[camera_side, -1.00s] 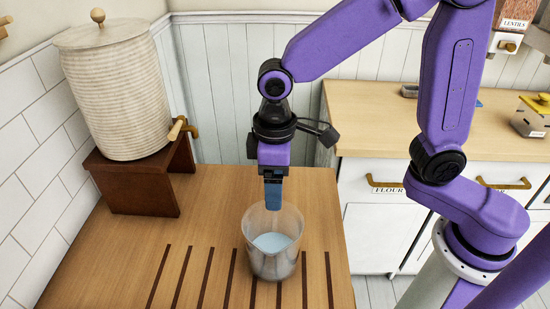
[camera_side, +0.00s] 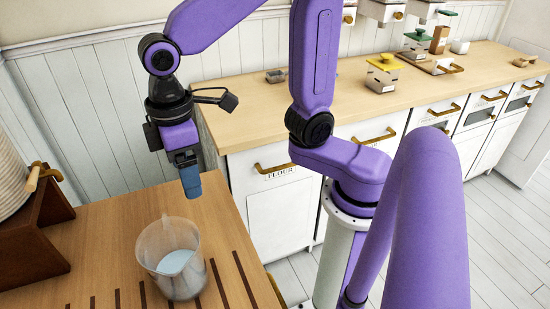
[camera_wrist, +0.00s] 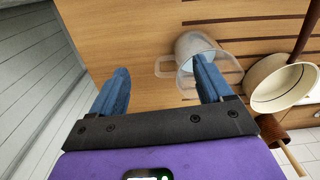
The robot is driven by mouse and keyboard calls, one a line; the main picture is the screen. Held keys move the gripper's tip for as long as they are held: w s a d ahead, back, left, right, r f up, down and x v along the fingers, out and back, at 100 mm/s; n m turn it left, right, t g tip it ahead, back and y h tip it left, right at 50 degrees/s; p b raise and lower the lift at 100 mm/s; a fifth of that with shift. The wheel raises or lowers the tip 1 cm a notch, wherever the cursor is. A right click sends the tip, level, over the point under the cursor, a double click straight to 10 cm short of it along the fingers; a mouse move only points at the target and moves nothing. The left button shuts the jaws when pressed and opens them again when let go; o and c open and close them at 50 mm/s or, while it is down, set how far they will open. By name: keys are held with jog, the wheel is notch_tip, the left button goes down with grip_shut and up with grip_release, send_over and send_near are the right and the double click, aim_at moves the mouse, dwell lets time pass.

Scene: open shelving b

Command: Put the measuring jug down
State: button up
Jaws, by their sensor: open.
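The measuring jug (camera_side: 152,242) is clear, with pale bluish liquid inside. It stands upright on the wooden worktop (camera_side: 110,225), at the dark strips. My gripper (camera_side: 191,190) is open and empty, above and a little to the right of the jug in the side view, apart from it. In the wrist view my gripper (camera_wrist: 161,72) shows two blue fingers spread wide. The jug (camera_wrist: 190,42) lies beyond them, its handle (camera_wrist: 164,67) in the gap between the fingertips. The right finger covers part of the jug there.
A cream ribbed dispenser (camera_side: 10,178) with a wooden tap sits on a dark brown stand (camera_side: 38,250) at the left. A second counter (camera_side: 260,112) with drawers and jars runs along the back wall. The worktop left of the jug is clear.

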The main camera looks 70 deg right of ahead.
jog(key=s+d+f+n, duration=0.2)
jog(key=s+d+f, duration=0.1)
jog(key=s+d, duration=0.9)
jog(key=shift+s+d+f+n, duration=0.15)
jog(key=shift+s+f+n, duration=0.15)
jog(key=shift+s+f, duration=0.1)
jog(key=shift+w+r, duration=0.1)
dwell(1.3)
jog(key=m+g+h, duration=0.1)
jog(key=m, duration=0.3)
send_near(163, 218)
jog(key=f, duration=0.4)
jog(key=s+f, duration=0.1)
jog(key=f, duration=0.1)
jog(key=shift+d, duration=0.15)
jog(key=shift+d+f, duration=0.15)
jog(key=shift+f, duration=1.2)
jog(key=shift+d+f, duration=0.15)
jog(key=shift+f, duration=1.2)
grip_shut()
